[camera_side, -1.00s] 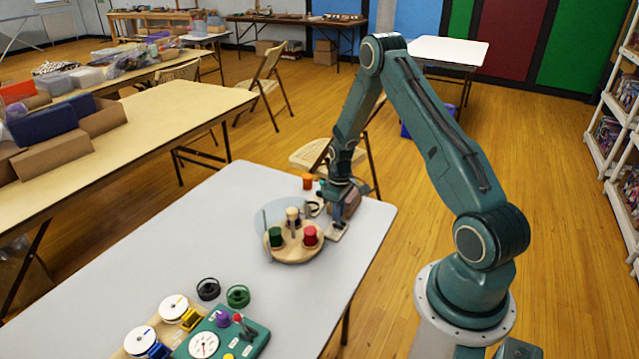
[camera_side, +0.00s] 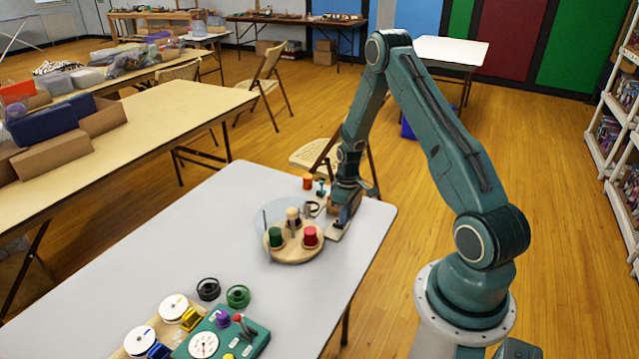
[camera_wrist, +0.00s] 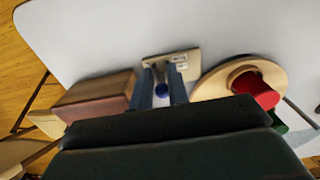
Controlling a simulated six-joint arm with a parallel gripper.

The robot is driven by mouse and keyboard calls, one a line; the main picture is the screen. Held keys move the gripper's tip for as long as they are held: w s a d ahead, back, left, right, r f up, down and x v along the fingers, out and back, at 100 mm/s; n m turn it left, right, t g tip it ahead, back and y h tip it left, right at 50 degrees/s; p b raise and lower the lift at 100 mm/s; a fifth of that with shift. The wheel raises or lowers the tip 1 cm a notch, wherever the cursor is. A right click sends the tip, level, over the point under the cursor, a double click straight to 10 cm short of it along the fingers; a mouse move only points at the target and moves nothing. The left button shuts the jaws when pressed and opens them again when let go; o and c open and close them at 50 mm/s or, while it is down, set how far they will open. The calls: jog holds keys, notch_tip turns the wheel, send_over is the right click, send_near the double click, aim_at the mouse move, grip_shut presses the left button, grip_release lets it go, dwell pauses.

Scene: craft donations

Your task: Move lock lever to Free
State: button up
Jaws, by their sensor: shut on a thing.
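The lock lever's pale base plate (camera_wrist: 186,62) lies on the grey table in the wrist view, with a small marking too small to read. In the side view, my gripper (camera_side: 342,217) points down at the plate (camera_side: 335,232), near the table's right edge. My gripper and wrist hide the lever there. I cannot read which position the lever is in.
A round wooden stand (camera_side: 290,257) with green and red spools is close to my gripper's left in the side view. A brown block (camera_wrist: 97,94) is just left of the fingers in the wrist view. An orange spool (camera_side: 308,182) stands behind.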

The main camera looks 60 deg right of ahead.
jog(key=shift+s, duration=0.35)
grip_shut()
jog(key=shift+s+f, duration=0.1)
jog(key=shift+s, duration=0.05)
jog(key=shift+s+f, duration=0.15)
jog(key=shift+s, duration=0.5)
jog(key=shift+o, duration=1.4)
grip_release()
notch_tip(320, 180, up, 7)
jog(key=shift+r, duration=0.2)
